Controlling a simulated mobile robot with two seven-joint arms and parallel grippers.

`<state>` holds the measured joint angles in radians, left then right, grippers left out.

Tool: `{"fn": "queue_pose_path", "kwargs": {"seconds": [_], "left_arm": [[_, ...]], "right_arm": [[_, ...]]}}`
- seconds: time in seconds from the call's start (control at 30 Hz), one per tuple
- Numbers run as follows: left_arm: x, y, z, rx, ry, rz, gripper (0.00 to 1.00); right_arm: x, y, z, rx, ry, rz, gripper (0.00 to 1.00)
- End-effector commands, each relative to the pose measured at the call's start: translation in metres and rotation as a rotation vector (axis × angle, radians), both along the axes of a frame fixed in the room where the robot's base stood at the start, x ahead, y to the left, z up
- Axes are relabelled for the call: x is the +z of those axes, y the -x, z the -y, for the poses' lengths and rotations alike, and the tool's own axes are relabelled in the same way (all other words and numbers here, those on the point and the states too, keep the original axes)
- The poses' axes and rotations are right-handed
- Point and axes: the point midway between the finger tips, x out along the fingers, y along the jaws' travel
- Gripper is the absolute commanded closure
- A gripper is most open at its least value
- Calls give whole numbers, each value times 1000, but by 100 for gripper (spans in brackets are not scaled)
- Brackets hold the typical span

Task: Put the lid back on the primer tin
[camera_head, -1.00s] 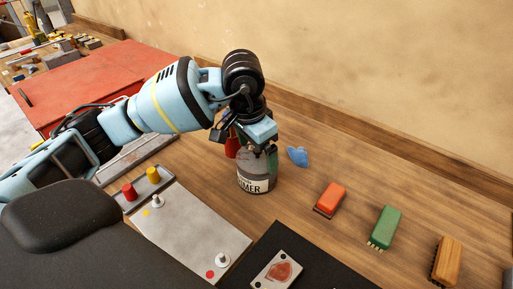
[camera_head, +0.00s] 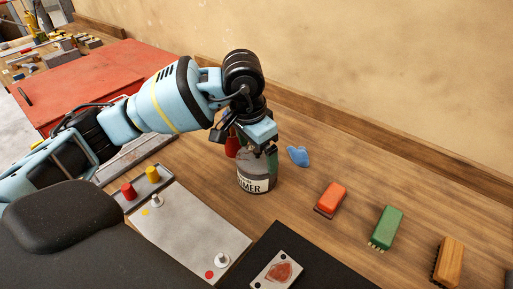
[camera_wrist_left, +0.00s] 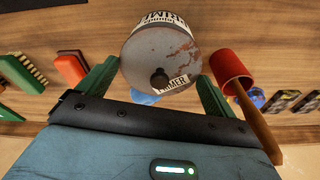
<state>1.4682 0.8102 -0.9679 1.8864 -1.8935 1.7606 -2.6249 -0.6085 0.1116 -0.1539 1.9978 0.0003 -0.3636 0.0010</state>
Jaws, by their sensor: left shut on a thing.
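The primer tin (camera_head: 256,184) stands upright on the wooden bench, grey with a white label. Its lid (camera_wrist_left: 180,50) is a grey, rust-stained disc with a dark knob and a small PRIMER label. In the left wrist view the lid is over the tin, whose side label shows at the top. My left gripper (camera_wrist_left: 155,90) points down over the tin, its green fingers shut on the lid from both sides. I cannot tell whether the lid is fully seated. My right gripper is not in view.
A red cylinder (camera_wrist_left: 232,70) with a wooden handle is close beside the tin. A blue piece (camera_head: 298,156) lies to the tin's right. Red (camera_head: 331,198), green (camera_head: 386,226) and wooden (camera_head: 447,260) brushes lie farther right. A metal control panel (camera_head: 190,232) is in front.

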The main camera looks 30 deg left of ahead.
Motion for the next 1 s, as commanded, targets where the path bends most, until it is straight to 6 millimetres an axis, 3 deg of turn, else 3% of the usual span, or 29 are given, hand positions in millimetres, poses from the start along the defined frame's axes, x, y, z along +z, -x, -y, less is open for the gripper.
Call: {"fn": "queue_pose_path", "kwargs": {"seconds": [0.4,0.97,1.0], "left_arm": [[0,0,0,0,0,1,31],[0,0,0,0,-1,1,31],[0,0,0,0,-1,1,3]], "right_arm": [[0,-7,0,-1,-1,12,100],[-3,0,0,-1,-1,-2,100],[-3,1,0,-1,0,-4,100]]}}
